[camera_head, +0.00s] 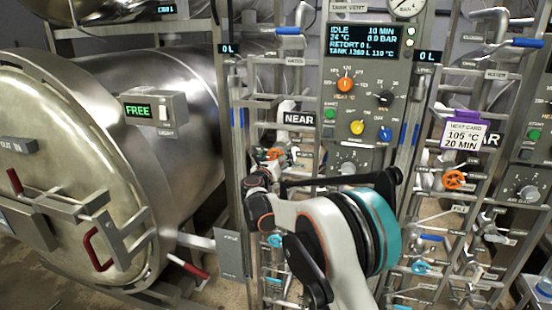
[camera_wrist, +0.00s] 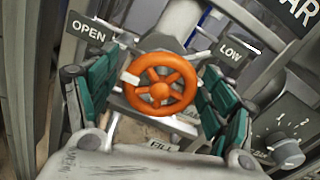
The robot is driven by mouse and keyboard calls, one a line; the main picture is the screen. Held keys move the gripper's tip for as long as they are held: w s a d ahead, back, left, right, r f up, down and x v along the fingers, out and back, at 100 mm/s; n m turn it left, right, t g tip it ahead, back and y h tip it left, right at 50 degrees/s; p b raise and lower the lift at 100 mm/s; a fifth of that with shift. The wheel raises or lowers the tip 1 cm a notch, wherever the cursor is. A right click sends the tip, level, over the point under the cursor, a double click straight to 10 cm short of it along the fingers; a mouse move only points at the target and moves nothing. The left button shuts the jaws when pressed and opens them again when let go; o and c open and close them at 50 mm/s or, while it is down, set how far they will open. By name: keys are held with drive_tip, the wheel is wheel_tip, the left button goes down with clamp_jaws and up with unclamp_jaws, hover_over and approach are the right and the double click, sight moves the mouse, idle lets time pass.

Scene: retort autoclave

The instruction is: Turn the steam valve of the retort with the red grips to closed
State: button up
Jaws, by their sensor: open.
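The retort with the red grips (camera_head: 97,250) is at the left in the head view, its round metal door shut. An orange handwheel valve (camera_wrist: 160,90) fills the middle of the wrist view, a sign reading OPEN (camera_wrist: 88,32) to its upper left. In the head view an orange wheel (camera_head: 272,154) shows partly, just beyond my gripper. My gripper (camera_wrist: 158,86) is open, one teal-padded finger on each side of the wheel, with small gaps. I cannot tell how deep the wheel sits between them. In the head view my arm hides much of the gripper.
A control panel (camera_head: 362,100) with orange, yellow and blue knobs stands above my arm. A NEAR sign (camera_head: 299,118) and pipe rails are close around the gripper. Another orange wheel (camera_head: 453,180) is to the right. LOW (camera_wrist: 231,51) and FILL (camera_wrist: 163,146) labels surround the nearer wheel.

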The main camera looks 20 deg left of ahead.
drive_tip(key=c, duration=1.1)
